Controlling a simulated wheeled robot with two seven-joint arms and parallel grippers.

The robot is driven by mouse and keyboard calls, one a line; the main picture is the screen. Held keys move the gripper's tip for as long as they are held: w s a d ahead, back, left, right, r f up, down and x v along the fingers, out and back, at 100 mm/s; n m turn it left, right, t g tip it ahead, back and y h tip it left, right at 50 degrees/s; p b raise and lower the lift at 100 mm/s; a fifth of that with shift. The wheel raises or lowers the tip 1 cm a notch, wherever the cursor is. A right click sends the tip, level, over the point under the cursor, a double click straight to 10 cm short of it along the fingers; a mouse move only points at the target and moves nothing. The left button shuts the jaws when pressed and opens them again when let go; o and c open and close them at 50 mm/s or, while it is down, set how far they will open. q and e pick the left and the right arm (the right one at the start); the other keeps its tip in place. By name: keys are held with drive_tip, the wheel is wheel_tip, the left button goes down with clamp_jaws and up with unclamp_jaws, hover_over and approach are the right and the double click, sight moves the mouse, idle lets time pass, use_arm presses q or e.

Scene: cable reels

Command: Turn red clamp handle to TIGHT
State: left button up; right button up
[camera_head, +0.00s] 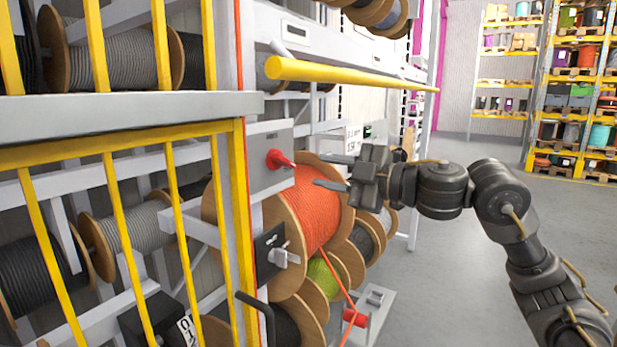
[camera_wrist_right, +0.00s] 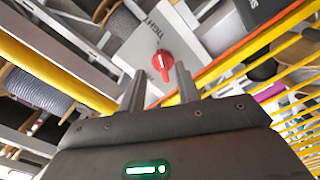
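The red clamp handle (camera_head: 279,160) sits on a light grey plate (camera_head: 266,180) on the rack's front post, left of my right gripper. In the right wrist view the red handle (camera_wrist_right: 164,62) shows just beyond the fingertips, on the plate with the word TIGHT printed beside it. My right gripper (camera_head: 322,172) is open, its two fingers apart and pointing at the handle, with a gap between them and it. In the right wrist view the fingers (camera_wrist_right: 160,82) stand on either side below the handle, with nothing between them. My left gripper is not in view.
A reel of orange cable (camera_head: 318,208) stands behind and below the handle plate. A yellow bar (camera_head: 350,75) juts out above it. A yellow barred gate (camera_head: 115,205) fills the left. A dark latch plate (camera_head: 270,250) sits below. Open floor (camera_head: 450,270) lies to the right.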

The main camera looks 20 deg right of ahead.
drive_tip(key=shift+b+v, duration=0.35)
drive_tip(key=shift+v, duration=1.2)
